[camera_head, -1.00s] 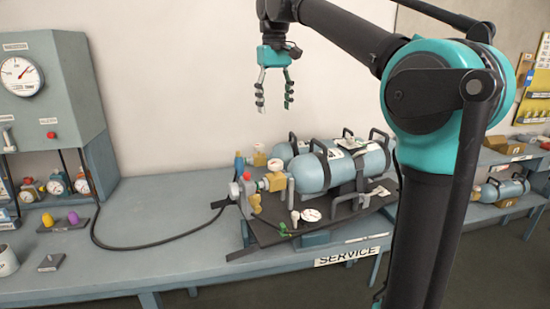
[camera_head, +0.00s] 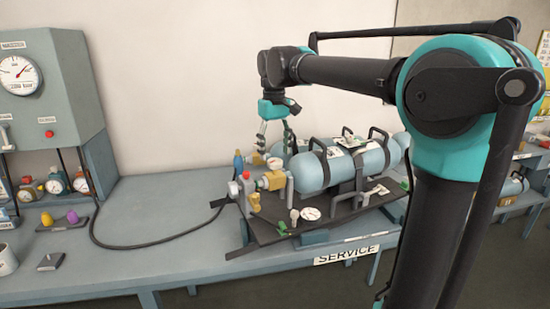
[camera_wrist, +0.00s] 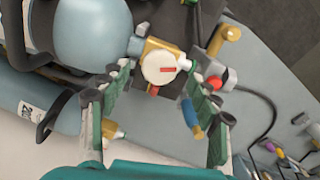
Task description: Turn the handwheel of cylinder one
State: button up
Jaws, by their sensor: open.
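Two blue-grey cylinders lie side by side on a dark stand, the near one (camera_head: 312,174) and the far one (camera_head: 277,150). A brass valve block (camera_head: 272,181) is at the near cylinder's left end; it also shows in the wrist view (camera_wrist: 151,48). A round white gauge with a red mark (camera_wrist: 160,68) appears between my fingertips in the wrist view. A blue knob-like part (camera_head: 238,161) stands left of the valves and shows near my right-hand finger in the wrist view (camera_wrist: 192,117). I cannot tell which part is cylinder one's handwheel. My gripper (camera_head: 273,148) is open and empty, above the valve ends.
A red-capped grey fitting (camera_head: 246,176) joins a black hose (camera_head: 150,247) crossing the bench. Black handles (camera_head: 319,148) arch over the cylinders. A gauge cabinet (camera_head: 55,90) stands left.

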aim_at(275, 161)
jog(key=shift+f, duration=1.4)
jog(key=c, duration=1.2)
jog(key=shift+o, duration=0.2)
jog(key=shift+m, duration=2.4)
jog(key=o, duration=1.2)
jog(key=shift+c, duration=0.2)
notch_tip(275, 161, up, 12)
